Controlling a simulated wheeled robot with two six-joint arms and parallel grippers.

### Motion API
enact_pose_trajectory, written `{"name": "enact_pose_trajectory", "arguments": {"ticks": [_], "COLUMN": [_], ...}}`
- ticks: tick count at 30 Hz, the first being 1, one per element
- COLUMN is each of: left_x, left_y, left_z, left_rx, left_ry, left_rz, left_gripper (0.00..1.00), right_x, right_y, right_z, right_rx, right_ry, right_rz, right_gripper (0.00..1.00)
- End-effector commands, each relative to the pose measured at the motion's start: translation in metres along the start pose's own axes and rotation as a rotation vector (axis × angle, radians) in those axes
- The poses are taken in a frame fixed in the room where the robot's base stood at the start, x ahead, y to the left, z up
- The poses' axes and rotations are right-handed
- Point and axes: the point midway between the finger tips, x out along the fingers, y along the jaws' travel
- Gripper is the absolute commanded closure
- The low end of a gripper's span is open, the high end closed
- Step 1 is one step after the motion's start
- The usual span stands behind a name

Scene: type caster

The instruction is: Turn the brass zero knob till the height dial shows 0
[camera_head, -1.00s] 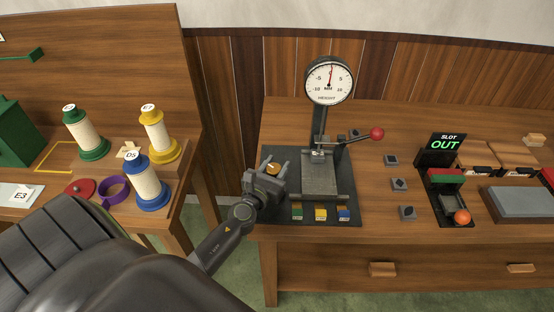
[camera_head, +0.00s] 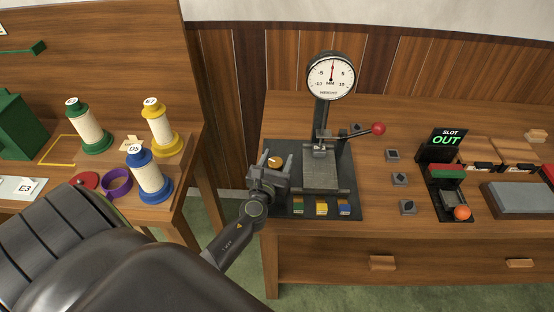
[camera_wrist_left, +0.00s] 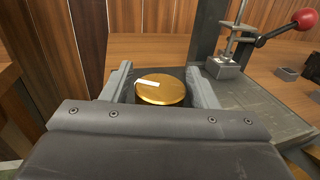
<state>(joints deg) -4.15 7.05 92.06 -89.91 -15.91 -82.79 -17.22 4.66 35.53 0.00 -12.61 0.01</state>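The brass zero knob (camera_head: 275,161) is a round gold disc with a white mark, at the left of the dark gauge base. In the left wrist view the knob (camera_wrist_left: 162,90) lies between the fingers of my left gripper (camera_head: 271,163). The fingers stand apart on either side, with small gaps visible; I see no clear contact. The white mark points toward the left there. The height dial (camera_head: 322,86) is a white round face on a post; its needle points almost straight up, near the top of the scale. The exact reading is too small to tell. My right gripper is not in view.
A lever with a red ball (camera_head: 379,128) sticks out right of the post. Small coloured blocks (camera_head: 321,209) lie at the base's front edge. Thread spools (camera_head: 148,178) stand on the left table. A slot device (camera_head: 446,175) is on the right.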

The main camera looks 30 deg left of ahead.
Motion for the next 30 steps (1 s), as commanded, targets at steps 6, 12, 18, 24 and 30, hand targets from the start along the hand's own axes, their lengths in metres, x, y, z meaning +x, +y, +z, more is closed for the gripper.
{"name": "enact_pose_trajectory", "arguments": {"ticks": [6, 12, 18, 24, 30], "left_x": [0.0, -0.005, -0.035, -0.079, -0.12], "left_y": [0.0, 0.0, 0.0, 0.0, 0.001], "left_z": [0.0, -0.001, -0.002, -0.004, -0.004], "left_rx": [0.0, -0.001, -0.003, -0.004, -0.003], "left_ry": [0.0, 0.001, 0.002, 0.003, 0.002], "left_rz": [-0.001, -0.001, 0.001, 0.001, 0.003], "left_gripper": [0.4, 0.4, 0.4, 0.4, 0.4], "right_x": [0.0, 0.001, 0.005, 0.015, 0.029], "right_y": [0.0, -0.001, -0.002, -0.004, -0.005], "right_z": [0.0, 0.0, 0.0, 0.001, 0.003], "right_rx": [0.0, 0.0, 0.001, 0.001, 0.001], "right_ry": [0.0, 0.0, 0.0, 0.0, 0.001], "right_rz": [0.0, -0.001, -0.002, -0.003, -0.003], "right_gripper": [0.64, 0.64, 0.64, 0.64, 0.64]}}
